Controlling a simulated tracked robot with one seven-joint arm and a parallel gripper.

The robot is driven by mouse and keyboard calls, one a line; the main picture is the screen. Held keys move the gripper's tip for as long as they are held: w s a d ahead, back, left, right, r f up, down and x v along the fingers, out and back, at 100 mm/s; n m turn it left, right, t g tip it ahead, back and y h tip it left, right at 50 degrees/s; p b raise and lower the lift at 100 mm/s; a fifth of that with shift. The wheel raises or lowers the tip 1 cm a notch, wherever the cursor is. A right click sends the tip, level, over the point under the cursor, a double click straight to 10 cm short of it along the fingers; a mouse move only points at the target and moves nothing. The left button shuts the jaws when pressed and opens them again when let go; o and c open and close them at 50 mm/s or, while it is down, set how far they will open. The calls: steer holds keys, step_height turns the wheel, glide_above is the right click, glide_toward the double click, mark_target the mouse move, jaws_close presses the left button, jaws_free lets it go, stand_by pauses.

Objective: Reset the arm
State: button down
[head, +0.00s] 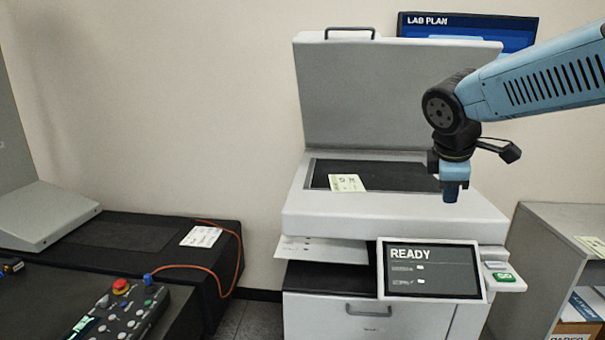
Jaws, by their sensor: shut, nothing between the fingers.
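My gripper (451,192) is at the end of my blue arm, which reaches in from the right. It points down and is shut and empty. It hangs in front of the right part of the copier (350,225), above its front edge and screen. The copier's lid (385,95) stands raised, and a pale yellow-green sheet (346,183) lies on the dark glass (395,176).
The copier screen (430,268) reads READY, with a green button (503,277) beside it. A control box (120,308) with a red knob and an orange cable stands at lower left. A white card (201,237) lies on the black surface. A grey cabinet (545,235) is at right.

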steer(key=s+a+f+m+t+y, duration=0.1)
steer(key=s+a+m+y, duration=0.2)
steer(key=s+m, duration=1)
steer(key=a, duration=0.3)
steer(key=shift+s+a+m, duration=0.15)
steer(key=shift+s+m, duration=0.15)
